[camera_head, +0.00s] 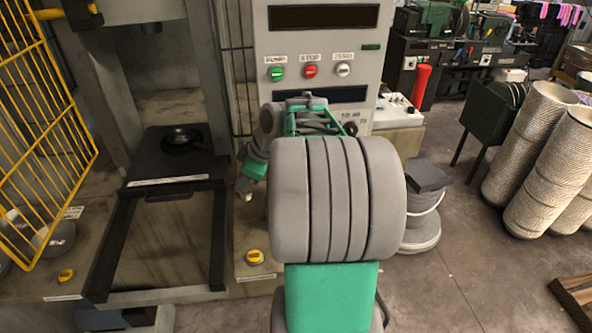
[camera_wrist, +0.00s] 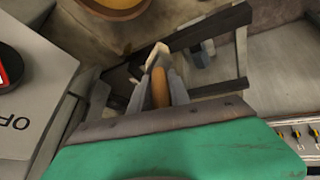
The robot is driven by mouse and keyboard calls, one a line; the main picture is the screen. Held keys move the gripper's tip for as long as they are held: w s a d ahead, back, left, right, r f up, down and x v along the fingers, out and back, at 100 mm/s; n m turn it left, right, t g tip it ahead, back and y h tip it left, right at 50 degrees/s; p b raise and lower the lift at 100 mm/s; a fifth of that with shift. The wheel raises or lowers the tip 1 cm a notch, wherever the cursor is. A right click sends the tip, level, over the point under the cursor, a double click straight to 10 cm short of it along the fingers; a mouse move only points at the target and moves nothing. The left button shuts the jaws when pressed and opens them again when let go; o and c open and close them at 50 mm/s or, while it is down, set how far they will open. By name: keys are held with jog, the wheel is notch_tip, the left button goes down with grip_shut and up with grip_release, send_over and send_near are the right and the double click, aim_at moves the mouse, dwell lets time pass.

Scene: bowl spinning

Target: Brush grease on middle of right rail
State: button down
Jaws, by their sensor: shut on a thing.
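My gripper (camera_head: 244,190) is small and partly hidden behind my arm in the head view, just right of the right rail (camera_head: 217,250). In the wrist view my gripper (camera_wrist: 160,95) is shut on a brush (camera_wrist: 160,88) with an orange-brown handle and a pale tip pointing away from the palm. The right rail is a dark bar running front to back along the right side of the machine's frame. The left rail (camera_head: 118,245) runs along the other side. Dark frame bars (camera_wrist: 210,28) lie beyond the brush in the wrist view. I cannot tell whether the brush touches any.
A yellow mesh guard (camera_head: 45,130) stands at the left. The control panel (camera_head: 315,60) with several buttons rises behind my arm. A yellow button (camera_head: 254,257) sits right of the right rail. A bucket (camera_head: 422,215) and wrapped rolls (camera_head: 535,150) stand on the floor at the right.

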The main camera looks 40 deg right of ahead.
jog(key=s+d+n+y, duration=0.1)
jog(key=s+d+n, duration=0.1)
jog(key=s+d, duration=0.3)
jog(key=s+d+n+y, duration=0.1)
jog(key=s+d+n, duration=0.1)
jog(key=d, duration=0.5)
jog(key=shift+s+f+b, duration=0.15)
jog(key=shift+f+b, duration=1.7)
jog(key=shift+f, duration=1.4)
jog(key=shift+f+b, duration=0.6)
jog(key=shift+b, duration=0.1)
notch_tip(320, 180, up, 7)
jog(key=p, duration=0.5)
